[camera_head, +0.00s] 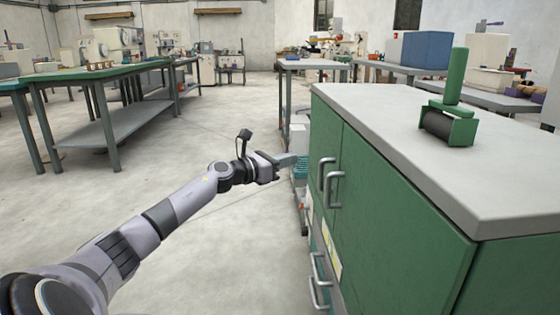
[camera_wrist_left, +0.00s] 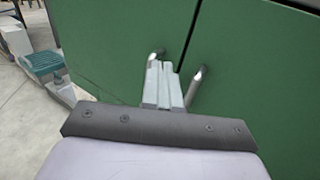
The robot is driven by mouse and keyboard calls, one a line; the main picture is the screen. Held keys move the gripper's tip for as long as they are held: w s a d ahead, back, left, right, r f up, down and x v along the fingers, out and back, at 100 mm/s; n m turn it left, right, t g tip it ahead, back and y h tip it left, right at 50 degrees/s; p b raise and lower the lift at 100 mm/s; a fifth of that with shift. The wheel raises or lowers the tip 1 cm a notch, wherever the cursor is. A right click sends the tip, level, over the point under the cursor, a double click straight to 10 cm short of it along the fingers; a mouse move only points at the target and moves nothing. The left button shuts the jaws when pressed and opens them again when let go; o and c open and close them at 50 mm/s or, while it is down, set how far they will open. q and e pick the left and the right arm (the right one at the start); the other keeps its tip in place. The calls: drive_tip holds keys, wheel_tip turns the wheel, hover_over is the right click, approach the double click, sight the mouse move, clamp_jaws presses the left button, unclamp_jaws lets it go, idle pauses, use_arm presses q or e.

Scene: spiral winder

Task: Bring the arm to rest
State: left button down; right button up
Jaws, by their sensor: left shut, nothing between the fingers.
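My left arm reaches in from the lower left in the head view. Its gripper (camera_head: 292,160) is shut and empty, held out in the air at the left side of the green cabinet (camera_head: 400,215). In the left wrist view the two grey fingers (camera_wrist_left: 162,84) lie together, pointing at the green doors (camera_wrist_left: 120,45). Two metal door handles (camera_head: 335,188) are close to the right of the gripper; one handle (camera_wrist_left: 196,86) shows just beside the fingers in the wrist view. I cannot tell whether they touch it. My right gripper is not in view.
A green spiral winder with a black roller (camera_head: 436,123) stands on the cabinet's grey top (camera_head: 400,120). A green-topped workbench (camera_head: 95,72) stands at the back left. More tables with machines line the back. The floor (camera_head: 220,120) left of the cabinet is open.

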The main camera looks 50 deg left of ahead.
use_arm(q)
drive_tip(key=shift+s+a, duration=0.6)
drive_tip(key=shift+s, duration=0.1)
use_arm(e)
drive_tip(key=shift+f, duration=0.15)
